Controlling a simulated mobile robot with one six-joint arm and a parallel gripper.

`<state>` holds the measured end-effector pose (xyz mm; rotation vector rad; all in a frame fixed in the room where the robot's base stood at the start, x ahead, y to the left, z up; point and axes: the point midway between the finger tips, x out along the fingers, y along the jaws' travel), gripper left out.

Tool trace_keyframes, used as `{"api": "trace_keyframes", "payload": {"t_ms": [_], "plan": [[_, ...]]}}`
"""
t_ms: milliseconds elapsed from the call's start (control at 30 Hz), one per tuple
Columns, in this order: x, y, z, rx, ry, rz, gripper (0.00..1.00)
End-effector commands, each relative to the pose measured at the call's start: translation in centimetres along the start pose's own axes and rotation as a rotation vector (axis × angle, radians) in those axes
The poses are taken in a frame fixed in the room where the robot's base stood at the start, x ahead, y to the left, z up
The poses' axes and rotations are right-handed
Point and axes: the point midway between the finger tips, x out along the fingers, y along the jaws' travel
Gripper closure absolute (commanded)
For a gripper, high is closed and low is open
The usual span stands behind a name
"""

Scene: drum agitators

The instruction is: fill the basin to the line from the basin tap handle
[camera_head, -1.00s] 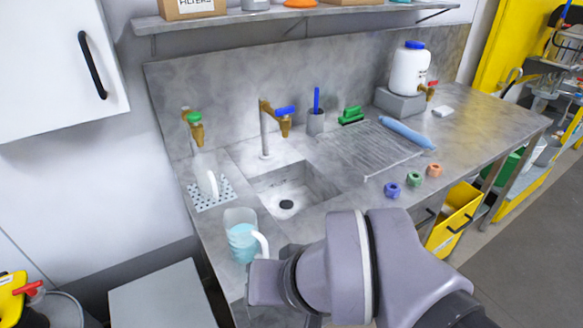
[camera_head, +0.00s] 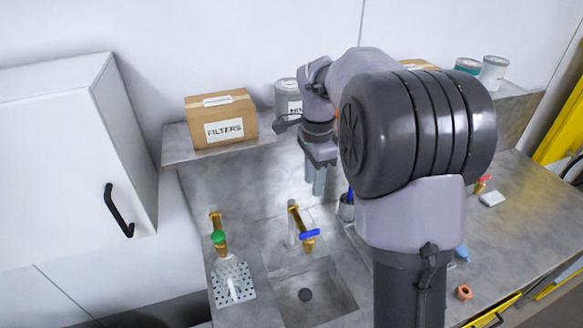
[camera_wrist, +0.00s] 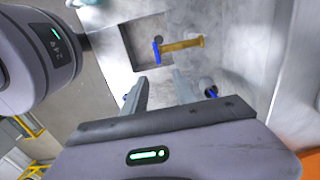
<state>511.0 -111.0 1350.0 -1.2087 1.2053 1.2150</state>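The basin tap (camera_head: 293,218) is brass on a grey upright pipe, with a blue handle (camera_head: 309,234) over the basin (camera_head: 340,292). The basin's dark drain shows, and I see no water or line in it. In the wrist view the blue handle (camera_wrist: 157,49) sits on the brass spout (camera_wrist: 184,44), beyond the fingertips. My gripper (camera_head: 316,192) points down, above and behind the tap, apart from it. In the wrist view my gripper (camera_wrist: 161,86) has its two fingers spread with nothing between them.
A green-handled tap (camera_head: 218,238) stands left over a perforated plate (camera_head: 245,279). A cup (camera_head: 346,208) with a blue-handled brush is to the right. The shelf (camera_head: 180,146) holds a FILTERS box (camera_head: 221,118) and cans. A white cabinet (camera_head: 60,170) hangs left.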

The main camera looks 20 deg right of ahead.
Motion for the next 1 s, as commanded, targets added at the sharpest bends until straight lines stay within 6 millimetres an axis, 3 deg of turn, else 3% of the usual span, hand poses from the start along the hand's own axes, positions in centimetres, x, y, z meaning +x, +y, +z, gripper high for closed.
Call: {"api": "trace_keyframes", "payload": {"t_ms": [167, 600, 800, 1000], "plan": [[3.1, -0.1, -0.1, 0.012, 0.0, 0.009, 0.66], [14.9, 0.0, -0.1, 0.009, -0.001, 0.008, 0.66], [17.4, -0.1, -0.1, 0.008, 0.0, 0.004, 0.66], [17.8, -0.1, -0.1, 0.008, 0.0, 0.004, 0.66]]}}
